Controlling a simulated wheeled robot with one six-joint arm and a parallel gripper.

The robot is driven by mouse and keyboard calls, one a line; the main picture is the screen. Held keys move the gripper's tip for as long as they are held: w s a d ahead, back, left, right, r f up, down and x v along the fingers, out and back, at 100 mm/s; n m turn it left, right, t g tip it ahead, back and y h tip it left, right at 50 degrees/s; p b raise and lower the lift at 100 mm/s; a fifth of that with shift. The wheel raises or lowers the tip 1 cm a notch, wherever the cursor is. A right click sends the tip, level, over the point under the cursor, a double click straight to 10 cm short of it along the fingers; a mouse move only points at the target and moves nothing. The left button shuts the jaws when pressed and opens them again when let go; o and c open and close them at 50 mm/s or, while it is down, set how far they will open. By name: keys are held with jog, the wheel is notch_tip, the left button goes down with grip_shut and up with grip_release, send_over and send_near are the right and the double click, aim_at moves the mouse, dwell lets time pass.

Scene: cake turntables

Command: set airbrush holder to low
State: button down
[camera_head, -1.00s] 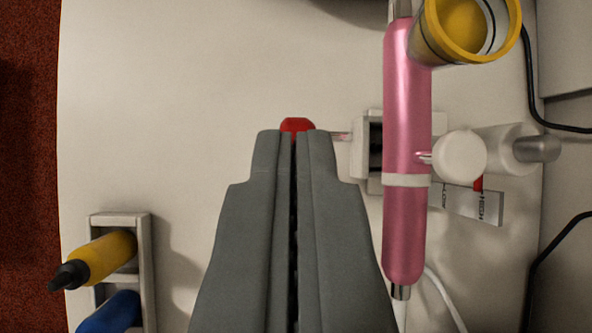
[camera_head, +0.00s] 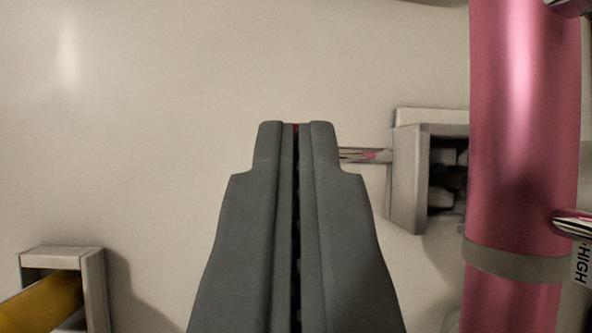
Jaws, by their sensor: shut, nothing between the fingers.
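The pink airbrush (camera_head: 522,130) stands large at the right, with a grey band around it. The airbrush holder's grey, box-like bracket (camera_head: 407,180) is left of it, with a dark opening. A thin shiny rod (camera_head: 365,155) runs left from the bracket and passes out of sight behind my gripper (camera_head: 297,128). My gripper is shut and empty. Only a sliver of red shows at its fingertips, so the red knob is almost wholly hidden. I cannot tell whether the fingers touch it. A small label reading HIGH (camera_head: 581,263) shows at the right edge.
A grey rack (camera_head: 95,290) with a yellow bottle (camera_head: 45,302) lying in it is at the lower left. The pale surface (camera_head: 170,120) is bare at the upper left and middle.

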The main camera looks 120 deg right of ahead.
notch_tip(320, 180, down, 3)
jog(key=shift+r, duration=0.2)
